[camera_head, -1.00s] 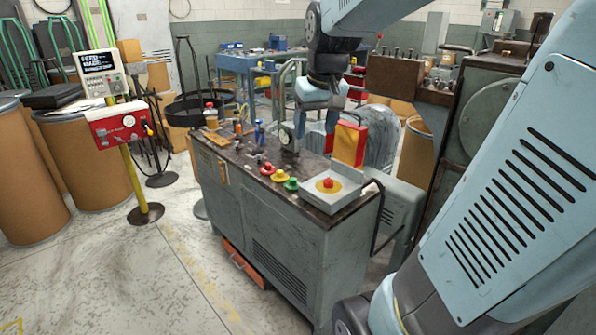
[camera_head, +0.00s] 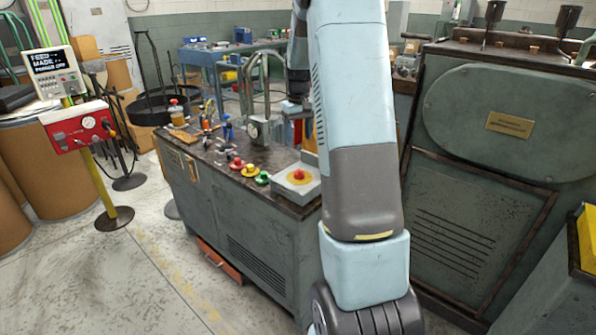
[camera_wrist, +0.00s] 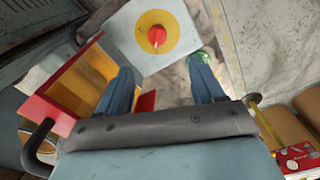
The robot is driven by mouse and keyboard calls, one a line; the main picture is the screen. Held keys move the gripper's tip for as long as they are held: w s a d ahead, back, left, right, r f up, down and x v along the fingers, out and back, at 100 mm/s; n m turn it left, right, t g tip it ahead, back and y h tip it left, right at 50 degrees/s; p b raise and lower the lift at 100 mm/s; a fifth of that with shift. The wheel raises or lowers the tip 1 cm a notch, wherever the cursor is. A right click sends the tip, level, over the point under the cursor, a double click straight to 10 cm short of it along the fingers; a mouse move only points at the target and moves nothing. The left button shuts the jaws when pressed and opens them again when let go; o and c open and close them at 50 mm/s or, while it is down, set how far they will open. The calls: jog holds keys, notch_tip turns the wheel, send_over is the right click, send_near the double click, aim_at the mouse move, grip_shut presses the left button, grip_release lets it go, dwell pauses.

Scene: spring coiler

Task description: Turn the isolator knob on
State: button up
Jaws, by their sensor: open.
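A red knob (camera_head: 299,175) sits on a yellow disc on top of a light grey box (camera_head: 290,190) at the near right corner of the bench. In the wrist view the red knob (camera_wrist: 157,37) carries a pale pointer mark and lies just beyond my fingertips, roughly between them sideways. My gripper (camera_wrist: 163,70) is open, with two blue fingers spread and nothing between them; it is not touching the knob. In the head view my arm hides most of the gripper.
A red and yellow box (camera_wrist: 85,80) stands close to my left finger in the wrist view. Red, yellow and green buttons (camera_head: 249,170) line the bench's front edge beside the grey box. A large green machine cabinet (camera_head: 480,200) stands at right.

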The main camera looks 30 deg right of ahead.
aim_at(299, 170)
jog(key=f, duration=1.4)
jog(key=shift+w+d+f, duration=0.2)
jog(key=shift+d+f, duration=0.15)
